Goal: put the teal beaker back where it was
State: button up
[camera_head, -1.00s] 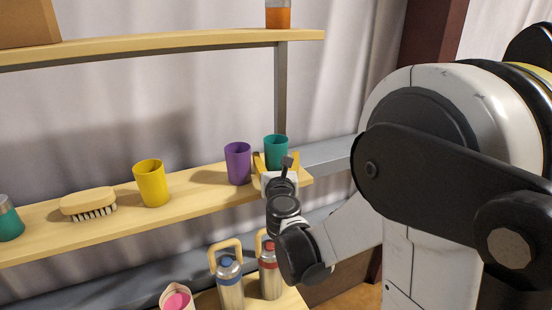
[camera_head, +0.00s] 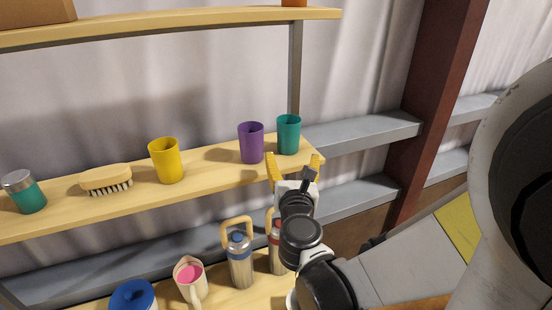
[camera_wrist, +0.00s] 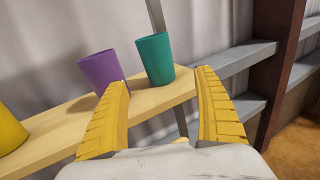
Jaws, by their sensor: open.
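The teal beaker (camera_head: 288,135) stands upright near the right end of the middle shelf (camera_head: 215,168), just right of the purple beaker (camera_head: 251,143). My gripper (camera_head: 295,166) is open and empty, in front of the shelf's right end and apart from the teal beaker. In the wrist view the teal beaker (camera_wrist: 155,59) stands beyond the two yellow fingers (camera_wrist: 165,105), between them and nearer the left one. The left finger overlaps the lower part of the purple beaker (camera_wrist: 101,70) in that view.
A yellow beaker (camera_head: 166,161), a brush (camera_head: 106,180) and a teal jar with a grey lid (camera_head: 24,192) stand farther left on the middle shelf.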

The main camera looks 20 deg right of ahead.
jog(key=s+d+f+m+g+y, duration=0.1)
jog(key=s+f+m+g, duration=0.2)
jog(key=m, duration=0.6)
jog(key=s+f+m+g, duration=0.1)
jog(key=s+m+g, duration=0.3)
jog(key=m, duration=0.5)
jog(key=s+a+f+m+g+y, duration=0.2)
jog(key=s+a+m+y, duration=0.4)
jog(key=s+a+m, duration=0.3)
jog(key=s+f+m, duration=0.1)
jog(key=m, duration=0.2)
jog(key=shift+s+a+m, duration=0.2)
jog(key=shift+a+m, duration=0.1)
jog(key=shift+a, duration=0.1)
jog(key=shift+f, duration=0.1)
